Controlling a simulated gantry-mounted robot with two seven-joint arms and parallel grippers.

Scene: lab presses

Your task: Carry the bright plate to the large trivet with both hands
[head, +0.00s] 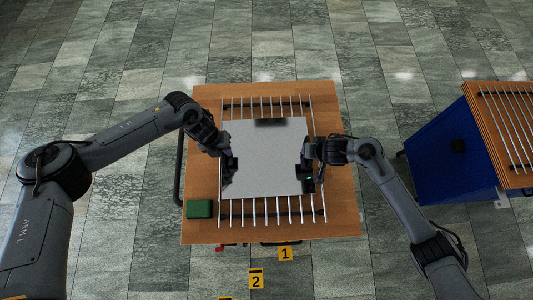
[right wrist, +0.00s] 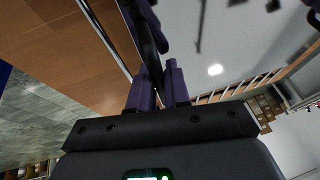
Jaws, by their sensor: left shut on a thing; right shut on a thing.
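The bright plate (head: 265,160) is a flat, pale grey square over a rack of parallel metal rods (head: 263,212) on the wooden table. The rods show beyond its far and near edges; I cannot tell whether it touches them. My left gripper (head: 228,162) is shut on the plate's left edge. My right gripper (head: 307,167) is shut on its right edge. In the right wrist view the purple fingers (right wrist: 161,85) close on the edge of the shiny plate (right wrist: 215,45). A second rack of rods (head: 512,125) lies on the right-hand stand. I cannot tell which rack is the large trivet.
A green block (head: 199,209) sits at the near left corner of the wooden table (head: 343,215). A blue cabinet (head: 452,155) stands to the right, with a floor gap between. Yellow markers numbered 1 (head: 285,253) and 2 (head: 256,279) are in front.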

